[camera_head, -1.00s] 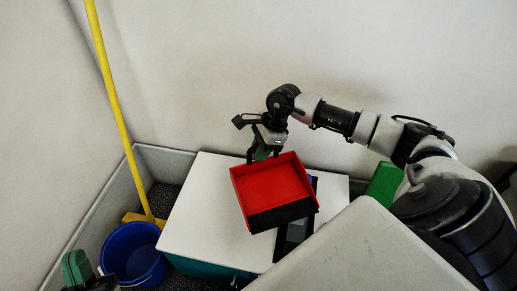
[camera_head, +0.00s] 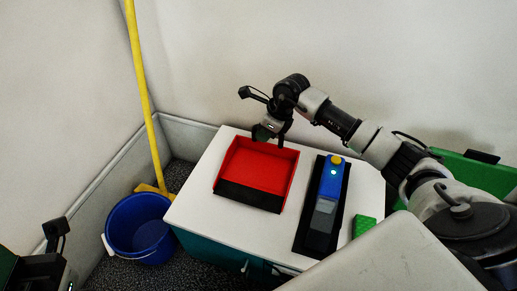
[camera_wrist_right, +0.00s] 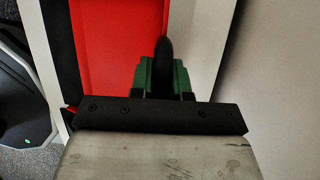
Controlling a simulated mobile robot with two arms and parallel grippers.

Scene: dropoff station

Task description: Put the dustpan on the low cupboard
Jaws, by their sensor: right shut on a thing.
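The red dustpan (camera_head: 258,168) with a black front lip is over the left part of the low cupboard's white top (camera_head: 205,215). It looks nearly level; I cannot tell whether it rests on the top. My right gripper (camera_head: 271,136) is at its back edge, shut on its dark handle. The wrist view shows the green fingers (camera_wrist_right: 164,78) around the handle and the red pan (camera_wrist_right: 118,40) beyond. Part of my left gripper (camera_head: 50,255) shows at the lower left; its fingertips are not clear.
A blue and grey device on a black base (camera_head: 326,200) lies on the cupboard top, right of the dustpan. A green block (camera_head: 364,226) is at the right edge. A blue bucket (camera_head: 138,232) and a yellow pole (camera_head: 143,90) stand to the left.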

